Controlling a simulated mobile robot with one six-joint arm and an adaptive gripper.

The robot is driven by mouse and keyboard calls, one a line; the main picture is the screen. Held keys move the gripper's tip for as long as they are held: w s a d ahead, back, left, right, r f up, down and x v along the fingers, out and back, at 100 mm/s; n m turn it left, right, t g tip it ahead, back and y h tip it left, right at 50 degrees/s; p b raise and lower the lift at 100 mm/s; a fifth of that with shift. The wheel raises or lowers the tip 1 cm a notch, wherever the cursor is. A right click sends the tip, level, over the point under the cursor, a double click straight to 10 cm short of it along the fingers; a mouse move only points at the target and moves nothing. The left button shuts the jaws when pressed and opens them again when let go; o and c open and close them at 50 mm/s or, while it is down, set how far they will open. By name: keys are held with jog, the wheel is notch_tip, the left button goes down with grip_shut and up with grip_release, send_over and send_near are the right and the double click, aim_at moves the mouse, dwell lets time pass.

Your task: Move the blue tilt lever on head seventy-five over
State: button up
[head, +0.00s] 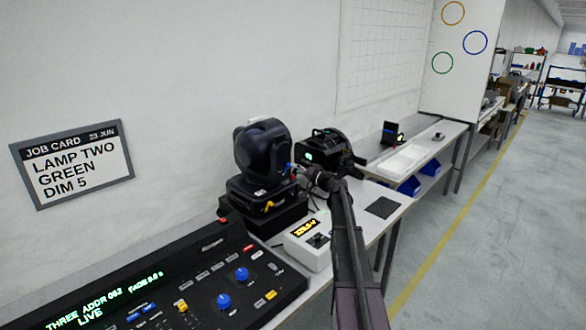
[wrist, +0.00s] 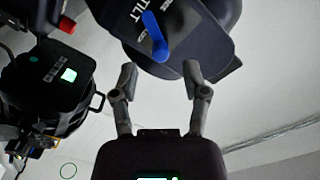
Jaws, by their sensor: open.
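The blue tilt lever (wrist: 154,36) shows in the wrist view on a dark plate marked TILT. It slants, its lower end pointing down between my fingertips. The lever belongs to a black moving-head lamp (head: 265,148), which stands on a black base on the bench in the head view. No number seventy-five is readable on it. My gripper (wrist: 160,73) is open, one finger on each side below the lever, and appears not to touch it. In the head view my gripper (head: 308,178) is at the lamp's right side, its fingers too small to make out.
A black lamp (head: 330,148) with a green display stands behind. A white box (head: 308,243) with an amber display and a control console (head: 215,285) are in front. A dark pad (head: 382,207) lies on the bench. A job card (head: 73,163) hangs on the wall. The floor at right is clear.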

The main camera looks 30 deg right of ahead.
jog(key=v, duration=0.8)
jog(key=shift+s, duration=0.2)
jog(key=shift+d, duration=0.1)
jog(key=s+a+f+n+g+y, duration=0.15)
jog(key=s+a+f+g, duration=0.4)
jog(key=a, duration=0.75)
jog(key=s+a+f+n+g, duration=0.3)
jog(key=s+a+f+g, duration=0.25)
jog(key=a, duration=0.75)
jog(key=s+a+f+g+h, duration=0.1)
jog(key=s+a, duration=0.1)
jog(key=s, duration=0.1)
jog(key=s+a+f+n+g+h, duration=0.1)
jog(key=s+a+f, duration=0.1)
jog(key=s, duration=0.1)
jog(key=s+a+f+g+h, duration=0.1)
jog(key=s+a+f, duration=0.1)
jog(key=s+a, duration=0.1)
jog(key=shift+s+a, duration=0.1)
jog(key=shift+s, duration=0.35)
jog(key=s+a+f+g+h, duration=0.1)
jog(key=s+f+g+h, duration=0.1)
jog(key=s, duration=0.8)
jog(key=g+h, duration=0.1)
jog(key=h, duration=0.1)
jog(key=shift+s+a+h, duration=0.3)
jog(key=shift+a+h, duration=0.05)
